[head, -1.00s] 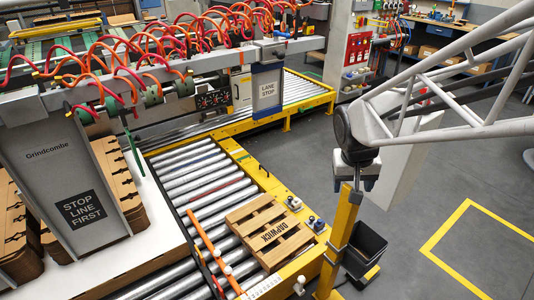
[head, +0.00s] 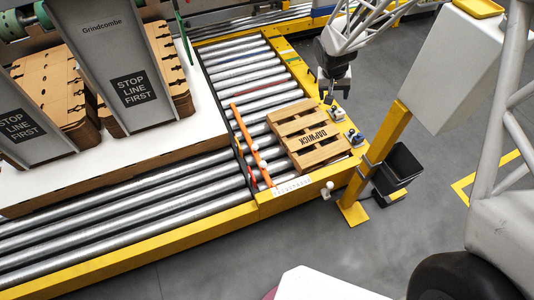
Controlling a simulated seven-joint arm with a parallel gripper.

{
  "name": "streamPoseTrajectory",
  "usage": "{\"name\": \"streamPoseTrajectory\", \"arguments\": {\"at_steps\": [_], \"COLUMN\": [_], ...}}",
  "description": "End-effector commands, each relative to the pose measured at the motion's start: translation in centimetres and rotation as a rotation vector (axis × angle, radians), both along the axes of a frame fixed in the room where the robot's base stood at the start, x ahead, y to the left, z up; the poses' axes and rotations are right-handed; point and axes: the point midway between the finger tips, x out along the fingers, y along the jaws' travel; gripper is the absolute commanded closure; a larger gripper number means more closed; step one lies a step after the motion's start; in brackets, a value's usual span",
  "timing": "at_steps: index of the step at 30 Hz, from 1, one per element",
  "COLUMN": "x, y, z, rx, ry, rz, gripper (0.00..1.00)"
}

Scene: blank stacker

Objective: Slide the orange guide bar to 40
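The orange guide bar (head: 250,140) lies slantwise over the rollers, left of the wooden pallet marked DAPWICK (head: 309,136). White knobs sit on the bar. A pale scale strip (head: 292,186) is on the yellow frame at the bar's near end; its numbers are too small to read. My gripper (head: 333,92) hangs above the frame's far right edge, beyond the pallet and well apart from the bar. Its dark fingers are small, and whether they are open is unclear.
Small switches (head: 354,137) and a white knob (head: 327,187) sit on the yellow frame right of the pallet. A yellow post (head: 383,150) carries a pale box (head: 450,65). A black bin (head: 400,165) stands beside it. Stacked cardboard blanks (head: 168,60) stand at left.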

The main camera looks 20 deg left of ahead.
Motion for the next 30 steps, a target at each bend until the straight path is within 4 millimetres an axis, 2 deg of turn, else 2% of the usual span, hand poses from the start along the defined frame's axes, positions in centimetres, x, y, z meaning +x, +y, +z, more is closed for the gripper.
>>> {"name": "streamPoseTrajectory", "arguments": {"at_steps": [1, 6, 15, 23, 30], "x": [0.4, 1.5, 2.2, 1.5, -0.1], "y": [1.2, 4.5, 10.3, 15.1, 19.0], "z": [-1.5, -6.0, -14.6, -22.5, -30.3], "rx": [-0.005, -0.015, -0.030, -0.041, -0.049], "ry": [0.005, 0.012, 0.027, 0.041, 0.057], "rz": [0.013, 0.046, 0.107, 0.162, 0.213], "gripper": [0.33, 0.33, 0.33, 0.33, 0.33]}}
